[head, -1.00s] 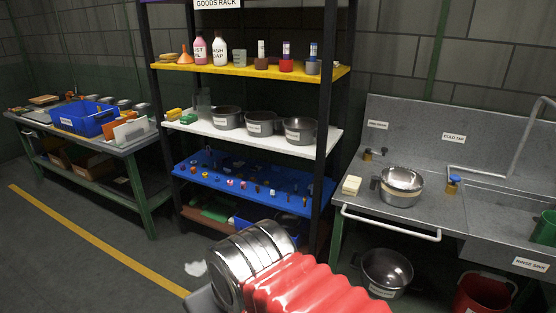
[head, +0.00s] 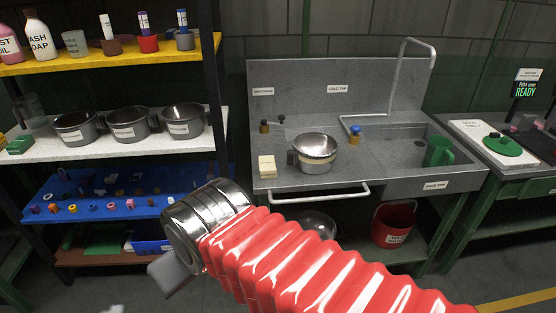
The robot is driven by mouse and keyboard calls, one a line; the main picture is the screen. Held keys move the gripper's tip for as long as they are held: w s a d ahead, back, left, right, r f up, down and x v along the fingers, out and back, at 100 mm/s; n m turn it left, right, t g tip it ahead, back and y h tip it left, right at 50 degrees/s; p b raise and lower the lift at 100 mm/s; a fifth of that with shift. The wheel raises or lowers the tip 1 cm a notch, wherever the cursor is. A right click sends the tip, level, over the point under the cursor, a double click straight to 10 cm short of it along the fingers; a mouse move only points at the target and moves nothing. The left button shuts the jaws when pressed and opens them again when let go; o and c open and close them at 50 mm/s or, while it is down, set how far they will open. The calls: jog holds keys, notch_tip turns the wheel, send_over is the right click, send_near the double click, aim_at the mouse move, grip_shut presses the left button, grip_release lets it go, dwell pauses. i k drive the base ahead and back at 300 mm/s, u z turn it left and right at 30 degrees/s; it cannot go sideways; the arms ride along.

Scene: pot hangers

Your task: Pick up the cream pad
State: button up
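The cream pad (head: 267,167) lies on the left end of the grey sink counter, left of a steel pot (head: 316,152). It looks like a small stack or block with layered sides. My arm, with a red ribbed sleeve and a silver end, reaches up from the lower right in front of the shelf. A grey part of my gripper (head: 172,272) shows below the silver end, low and left of the pad and well apart from it. The fingertips are not clear, so I cannot tell whether it is open or shut.
The counter (head: 290,182) has a front rail (head: 320,197), a cold tap and a sink with a green jug (head: 438,151). A red bucket (head: 393,223) and a steel bowl stand beneath. A rack with pots (head: 130,124) stands at left.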

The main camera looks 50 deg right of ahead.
aim_at(268, 169)
jog(key=z, duration=0.45)
jog(key=i, duration=1.25)
jog(key=z, duration=0.4)
